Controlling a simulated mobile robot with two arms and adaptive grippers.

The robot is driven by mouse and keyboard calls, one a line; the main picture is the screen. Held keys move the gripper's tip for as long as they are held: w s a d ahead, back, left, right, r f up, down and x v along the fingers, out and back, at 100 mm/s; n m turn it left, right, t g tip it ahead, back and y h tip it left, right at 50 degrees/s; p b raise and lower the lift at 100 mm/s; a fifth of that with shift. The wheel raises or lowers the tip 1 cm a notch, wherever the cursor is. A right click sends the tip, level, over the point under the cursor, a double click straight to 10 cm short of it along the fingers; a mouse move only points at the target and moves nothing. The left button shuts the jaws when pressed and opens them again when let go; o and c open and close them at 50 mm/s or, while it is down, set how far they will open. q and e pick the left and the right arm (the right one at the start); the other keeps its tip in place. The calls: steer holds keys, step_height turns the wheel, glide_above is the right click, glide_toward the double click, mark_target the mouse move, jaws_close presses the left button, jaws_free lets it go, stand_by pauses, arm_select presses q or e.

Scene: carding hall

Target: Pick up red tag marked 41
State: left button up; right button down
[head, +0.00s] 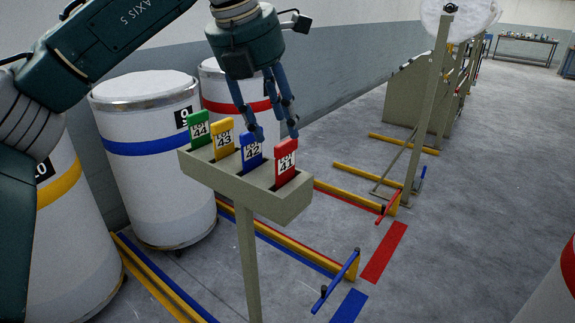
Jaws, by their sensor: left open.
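The red tag marked 41 (286,158) stands upright in the right-end slot of a beige tag holder (262,198) on a post. Its top part shows; its lower end is hidden in the slot. To its left stand the blue tag marked 42 (250,150), the yellow tag marked 43 (223,138) and the green tag marked 44 (200,129). My left gripper (276,136) points down, open and empty, with its fingertips close to the tops of the red and blue tags. I cannot tell whether a finger touches a tag. My right gripper is not in view.
White drums with a blue band (150,147), a red band (226,108) and a yellow band (60,187) stand behind and left of the holder. Low yellow rails (300,245) and a grey post (428,110) stand to the right. The grey floor (460,220) is open farther right.

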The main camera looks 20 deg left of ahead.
mark_target(283, 142)
arm_select(q)
steer(key=shift+w+f, duration=0.1)
steer(key=shift+f, duration=0.3)
steer(key=shift+w+d+f, duration=0.1)
steer(key=shift+w+f, duration=0.05)
steer(key=shift+f, duration=0.1)
steer(key=p+x, duration=0.2)
steer(key=x, duration=0.3)
steer(key=shift+w+f, duration=0.1)
steer(key=shift+c, duration=0.7)
jaws_close()
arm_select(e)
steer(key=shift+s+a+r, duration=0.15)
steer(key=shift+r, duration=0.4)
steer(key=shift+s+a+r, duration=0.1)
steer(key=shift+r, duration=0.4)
